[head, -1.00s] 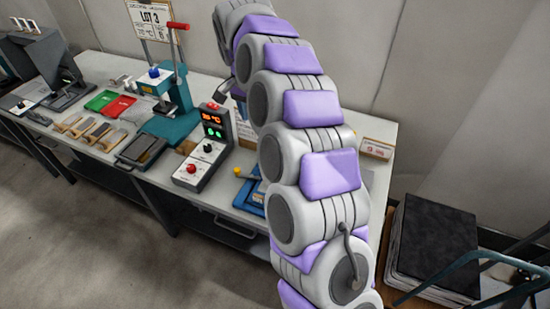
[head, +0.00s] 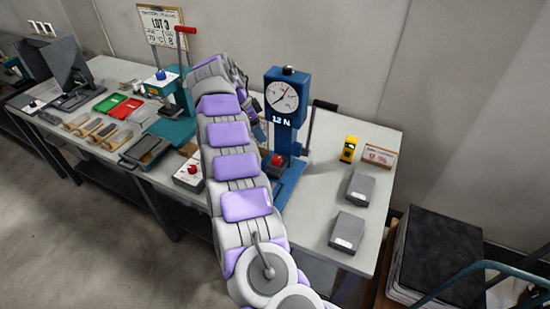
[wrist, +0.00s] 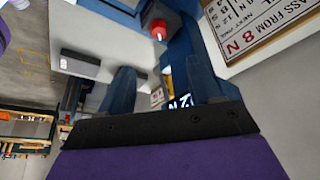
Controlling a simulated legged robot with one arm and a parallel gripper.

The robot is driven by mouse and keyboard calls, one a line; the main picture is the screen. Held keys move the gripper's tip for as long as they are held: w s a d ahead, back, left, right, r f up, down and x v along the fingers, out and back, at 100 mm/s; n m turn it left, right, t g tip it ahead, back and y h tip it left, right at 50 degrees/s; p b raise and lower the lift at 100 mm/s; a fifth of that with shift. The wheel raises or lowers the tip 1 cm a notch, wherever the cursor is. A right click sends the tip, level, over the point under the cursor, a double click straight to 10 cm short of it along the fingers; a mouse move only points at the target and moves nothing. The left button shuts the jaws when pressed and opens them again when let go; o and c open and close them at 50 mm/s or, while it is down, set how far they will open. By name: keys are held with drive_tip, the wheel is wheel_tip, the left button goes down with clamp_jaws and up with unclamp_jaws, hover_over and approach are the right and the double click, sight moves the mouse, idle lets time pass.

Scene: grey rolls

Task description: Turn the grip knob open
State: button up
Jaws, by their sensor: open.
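A blue tester (head: 287,115) with a round dial and a "12 N" display stands on the bench, right of my arm. A red knob (head: 277,160) sits low on its front, and a dark knob (head: 288,70) is on its top. I cannot tell which is the grip knob. In the wrist view a red knob (wrist: 158,30) shows beyond my gripper (wrist: 160,66), whose two blue-grey fingers are apart with nothing between them. The gripper is apart from that knob. In the head view my arm mostly hides the gripper, left of the tester.
A yellow device (head: 349,149), a small sign (head: 380,156) and two grey blocks (head: 359,188) lie right of the tester. A teal press (head: 176,115) stands to the left. A "PASS FROM 8 N" sign (wrist: 265,28) is close at right in the wrist view.

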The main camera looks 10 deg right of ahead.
sight(276, 158)
drive_tip(key=b+x, duration=0.3)
drive_tip(key=x, duration=1.2)
drive_tip(key=shift+f, duration=0.4)
drive_tip(key=shift+s+r, duration=0.1)
drive_tip(key=c, duration=1)
